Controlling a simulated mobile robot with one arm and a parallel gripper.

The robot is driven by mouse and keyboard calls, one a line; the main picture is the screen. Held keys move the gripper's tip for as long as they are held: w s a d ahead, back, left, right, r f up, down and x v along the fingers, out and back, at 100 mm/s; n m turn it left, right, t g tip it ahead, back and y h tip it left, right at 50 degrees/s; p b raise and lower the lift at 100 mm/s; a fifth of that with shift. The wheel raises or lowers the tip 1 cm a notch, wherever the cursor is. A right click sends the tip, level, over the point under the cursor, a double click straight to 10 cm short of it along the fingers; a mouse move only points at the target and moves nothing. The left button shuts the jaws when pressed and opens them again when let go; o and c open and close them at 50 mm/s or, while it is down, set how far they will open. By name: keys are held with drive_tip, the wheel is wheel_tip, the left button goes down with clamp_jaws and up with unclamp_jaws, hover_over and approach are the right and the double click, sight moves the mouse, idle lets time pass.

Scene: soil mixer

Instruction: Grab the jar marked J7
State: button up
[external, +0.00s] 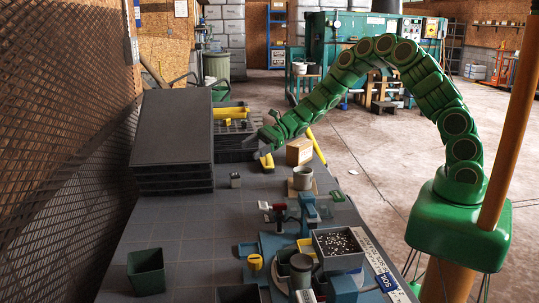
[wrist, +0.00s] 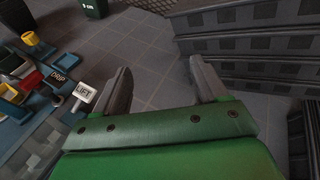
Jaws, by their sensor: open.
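I cannot read a J7 mark on anything in either view. A grey jar-like pot (external: 303,178) stands on a small wooden block on the bench, and another grey pot (external: 301,267) stands at the front by the blue apparatus. My gripper (external: 261,146) is above the bench near the stacked trays. In the wrist view my gripper (wrist: 161,66) has its two dark fingers wide apart, with only bare tiled bench showing between them.
Stacked dark trays (external: 172,130) stand at the left, also on the right in the wrist view (wrist: 250,45). A green pot (external: 146,272) stands front left. Blue apparatus with a box of speckled soil (external: 340,243) fills the front right. LIFT (wrist: 84,92) and DRIP (wrist: 57,78) tags show. Mid-bench is mostly clear.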

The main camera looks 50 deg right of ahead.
sight(235, 178)
drive_tip(key=w+d+f+m+t, duration=0.1)
drive_tip(key=w+d+f+m, duration=0.1)
drive_tip(key=f, duration=0.2)
drive_tip(key=w+d+f+m+t+h, duration=0.1)
drive_tip(key=w+d+f+m, duration=0.1)
drive_tip(key=f, duration=0.2)
drive_tip(key=w+d+f+m+t+h, duration=0.1)
drive_tip(key=w+d+f+m, duration=0.1)
drive_tip(key=f, duration=0.2)
drive_tip(key=shift+w+d+f, duration=0.2)
drive_tip(key=shift+w+d, duration=0.1)
drive_tip(key=shift+x, duration=3.9)
drive_tip(key=shift+s, duration=0.1)
drive_tip(key=shift+c, duration=0.4)
drive_tip(key=shift+a, duration=0.1)
drive_tip(key=c, duration=1)
